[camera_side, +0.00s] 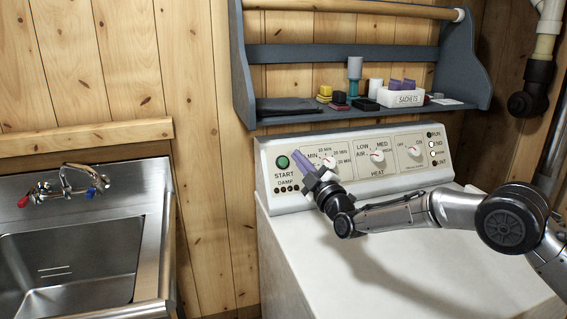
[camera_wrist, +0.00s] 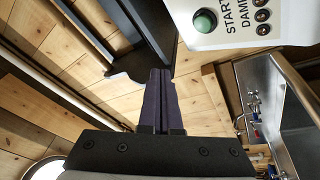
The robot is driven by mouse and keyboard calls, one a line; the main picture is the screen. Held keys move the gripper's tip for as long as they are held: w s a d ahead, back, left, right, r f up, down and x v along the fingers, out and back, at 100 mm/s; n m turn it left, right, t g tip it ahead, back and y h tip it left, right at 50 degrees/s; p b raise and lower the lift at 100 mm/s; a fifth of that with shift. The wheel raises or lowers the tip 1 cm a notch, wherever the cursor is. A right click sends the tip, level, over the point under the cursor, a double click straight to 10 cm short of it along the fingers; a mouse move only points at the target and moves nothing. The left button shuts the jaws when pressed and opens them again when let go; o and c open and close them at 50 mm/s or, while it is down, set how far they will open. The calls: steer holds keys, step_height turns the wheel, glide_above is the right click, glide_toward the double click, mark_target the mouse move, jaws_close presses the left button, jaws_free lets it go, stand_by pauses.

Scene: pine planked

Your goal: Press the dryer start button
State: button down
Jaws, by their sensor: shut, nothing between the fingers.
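The green START button (camera_side: 283,162) sits at the left end of the dryer's control panel (camera_side: 262,185), above the word START. In the wrist view the button (camera_wrist: 205,21) is at the top, unobstructed. My gripper (camera_side: 296,154) has purple fingers, shut and empty. In the side view its tips are just right of the button, in front of the panel. In the wrist view the shut fingertips (camera_wrist: 160,71) lie below and left of the button, with a gap in the picture. I cannot tell how far the tips are from the panel.
Timer (camera_side: 329,163), heat (camera_side: 377,155) and right-hand (camera_side: 415,151) knobs stick out right of the button. A blue-grey shelf (camera_side: 285,117) with small goods hangs above the panel. A steel sink (camera_side: 75,262) stands left. The dryer top (camera_side: 420,252) is bare.

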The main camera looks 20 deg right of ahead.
mark_target(283, 162)
steer(key=shift+w+f, duration=0.75)
steer(key=shift+w, duration=0.5)
steer(key=shift+w+f, duration=0.7)
steer(key=shift+w, duration=0.6)
steer(key=shift+w+f, duration=0.75)
steer(key=shift+w, duration=0.5)
steer(key=shift+w+f, duration=0.2)
steer(key=shift+w, duration=0.15)
